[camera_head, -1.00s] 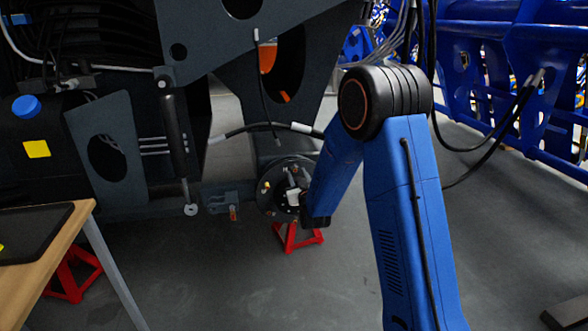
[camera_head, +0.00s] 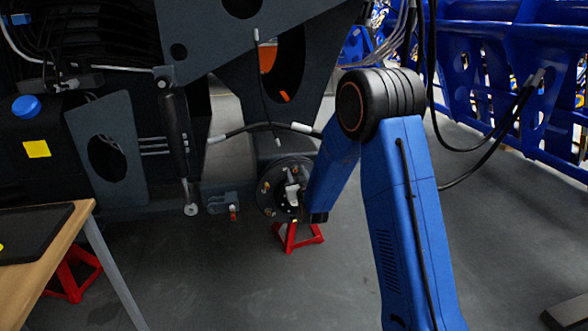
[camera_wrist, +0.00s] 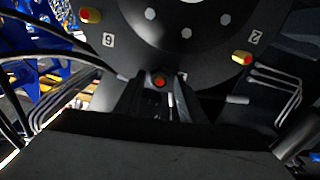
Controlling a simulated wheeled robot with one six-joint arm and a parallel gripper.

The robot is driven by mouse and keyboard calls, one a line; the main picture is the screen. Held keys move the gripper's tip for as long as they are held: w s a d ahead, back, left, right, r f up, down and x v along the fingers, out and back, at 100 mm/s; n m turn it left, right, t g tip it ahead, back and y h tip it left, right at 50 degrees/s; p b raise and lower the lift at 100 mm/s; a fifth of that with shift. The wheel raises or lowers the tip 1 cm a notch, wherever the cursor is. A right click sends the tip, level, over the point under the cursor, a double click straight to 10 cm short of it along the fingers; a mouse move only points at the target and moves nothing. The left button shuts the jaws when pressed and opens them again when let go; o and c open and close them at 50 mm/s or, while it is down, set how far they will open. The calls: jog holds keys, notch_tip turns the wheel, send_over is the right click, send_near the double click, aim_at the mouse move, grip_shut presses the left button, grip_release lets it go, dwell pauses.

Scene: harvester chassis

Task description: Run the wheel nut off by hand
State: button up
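The wheel hub (camera_head: 268,203) is a dark round disc low on the chassis in the head view. In the wrist view the hub face (camera_wrist: 205,50) fills the top, with studs around its rim. One red-tipped stud (camera_wrist: 160,81) points at the camera between my fingertips. Whether a nut sits on it is too dark to tell. My gripper (camera_wrist: 158,88) has one dark finger on each side of this stud, with a visible gap, so it looks open. In the head view my gripper (camera_head: 293,193) is at the hub face, partly hidden by my arm.
Yellow studs with red tips (camera_wrist: 90,15) (camera_wrist: 241,58) stand beside number plates on the hub. A red stand (camera_head: 297,238) is under the hub. A wooden table (camera_head: 45,255) is at left. Cables (camera_head: 490,135) hang at right before blue frames. The floor between is clear.

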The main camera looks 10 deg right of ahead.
grip_shut()
jog(key=n, duration=0.6)
jog(key=shift+s+f+n, duration=0.1)
jog(key=shift+s+n, duration=0.05)
jog(key=shift+n, duration=0.25)
jog(key=n, duration=0.3)
jog(key=shift+n, duration=0.4)
jog(key=n, duration=0.3)
jog(key=shift+s+n, duration=0.1)
jog(key=shift+n, duration=0.3)
jog(key=n, duration=0.5)
jog(key=shift+n, duration=0.3)
jog(key=n, duration=0.5)
